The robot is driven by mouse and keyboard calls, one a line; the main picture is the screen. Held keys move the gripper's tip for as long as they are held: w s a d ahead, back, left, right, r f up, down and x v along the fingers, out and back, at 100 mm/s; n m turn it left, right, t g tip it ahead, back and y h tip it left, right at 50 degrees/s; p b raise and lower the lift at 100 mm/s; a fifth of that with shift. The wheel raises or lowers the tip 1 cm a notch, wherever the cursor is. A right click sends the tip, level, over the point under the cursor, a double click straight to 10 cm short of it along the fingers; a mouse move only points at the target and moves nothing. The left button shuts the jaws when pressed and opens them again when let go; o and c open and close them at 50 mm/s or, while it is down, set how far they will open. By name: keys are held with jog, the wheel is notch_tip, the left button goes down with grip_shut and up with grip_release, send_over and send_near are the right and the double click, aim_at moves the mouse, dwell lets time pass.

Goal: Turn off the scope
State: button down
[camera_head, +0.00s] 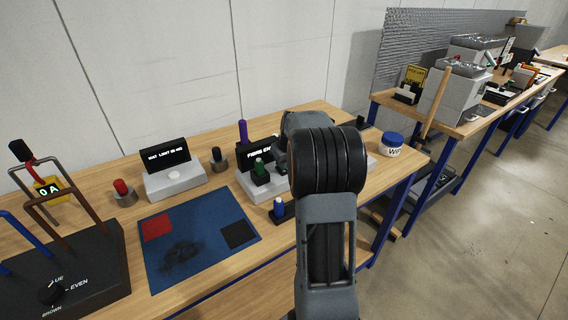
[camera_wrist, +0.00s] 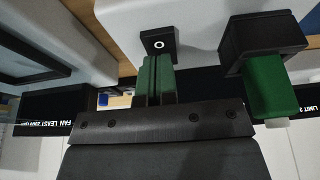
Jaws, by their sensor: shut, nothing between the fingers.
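No label reading scope is legible, so I cannot tell which device it is. A white device (camera_head: 248,188) with a black display sits behind my arm, with a green switch (camera_head: 259,168) in a black housing on it. In the wrist view, my gripper (camera_wrist: 160,82) is shut, right at a black switch housing (camera_wrist: 158,41) with a white ring mark. Green shows at the fingers; I cannot tell whether they touch the switch. A second green switch (camera_wrist: 270,85) in a black housing stands to the right. My arm hides the gripper in the head view.
A second white device (camera_head: 175,183) with a lit display stands left. A round blue-lidded tub (camera_head: 392,147) stands right.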

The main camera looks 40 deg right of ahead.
jog(key=p+v, duration=0.1)
jog(key=v, duration=0.1)
jog(key=w+p+v, duration=0.1)
jog(key=p+v, duration=0.1)
jog(key=v, duration=0.1)
jog(key=shift+r, duration=0.15)
jog(key=s+b+v, duration=0.1)
jog(key=s+v, duration=0.1)
jog(key=v, duration=0.6)
jog(key=shift+s, duration=0.1)
dwell(0.4)
jog(key=s+a+f, duration=0.3)
jog(key=s+a, duration=0.4)
jog(key=a, duration=0.5)
jog(key=s+a+f, duration=0.4)
jog(key=s+a, duration=0.4)
jog(key=a, duration=0.4)
jog(key=shift+s+n, duration=0.3)
jog(key=shift+s, duration=0.05)
jog(key=shift+a+f, duration=0.1)
jog(key=shift+a, duration=0.1)
